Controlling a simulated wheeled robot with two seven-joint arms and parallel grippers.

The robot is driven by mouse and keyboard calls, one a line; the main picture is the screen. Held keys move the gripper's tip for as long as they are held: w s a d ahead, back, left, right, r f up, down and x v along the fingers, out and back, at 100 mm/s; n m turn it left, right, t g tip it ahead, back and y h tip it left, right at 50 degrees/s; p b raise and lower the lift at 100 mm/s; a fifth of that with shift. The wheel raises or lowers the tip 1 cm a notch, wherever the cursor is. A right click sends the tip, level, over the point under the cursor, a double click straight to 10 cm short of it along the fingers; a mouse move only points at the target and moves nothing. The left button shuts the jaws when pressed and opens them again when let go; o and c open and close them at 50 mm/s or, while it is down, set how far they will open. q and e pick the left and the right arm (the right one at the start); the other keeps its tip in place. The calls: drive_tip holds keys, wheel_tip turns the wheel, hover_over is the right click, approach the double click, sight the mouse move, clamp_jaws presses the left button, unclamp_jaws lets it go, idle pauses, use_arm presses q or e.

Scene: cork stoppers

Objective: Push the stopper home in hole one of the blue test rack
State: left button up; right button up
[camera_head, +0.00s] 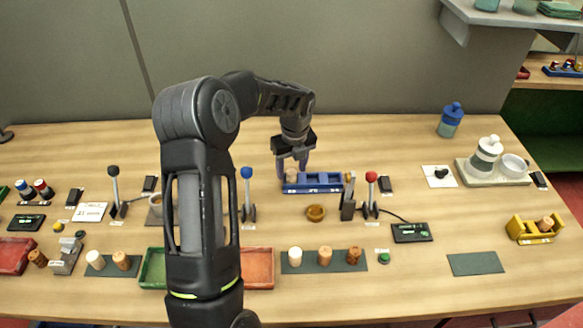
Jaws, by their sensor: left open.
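The blue test rack (322,189) stands on the table near the middle of the head view. A light brown cork stopper (291,175) shows at the rack's left end, standing up above its top. My left gripper (292,166) points down over that end, open, with its fingertips close around or just behind the stopper. I cannot tell whether the fingers touch it. The stopper's lower part is hidden in the rack. The other rack places to the right look empty. My right gripper is out of view.
A blue-knobbed lever (247,173) stands left of the rack and a red-knobbed lever (371,178) right of it. Several corks stand on a dark green mat (310,262).

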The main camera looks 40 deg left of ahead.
use_arm(q)
drive_tip(key=r, duration=0.2)
drive_tip(key=r+b, duration=0.1)
drive_tip(key=r, duration=0.2)
drive_tip(key=d+r, duration=0.1)
drive_tip(key=r, duration=0.1)
drive_tip(key=shift+s+r, duration=0.2)
drive_tip(key=shift+r, duration=0.1)
drive_tip(key=shift+f, duration=0.1)
idle(0.6)
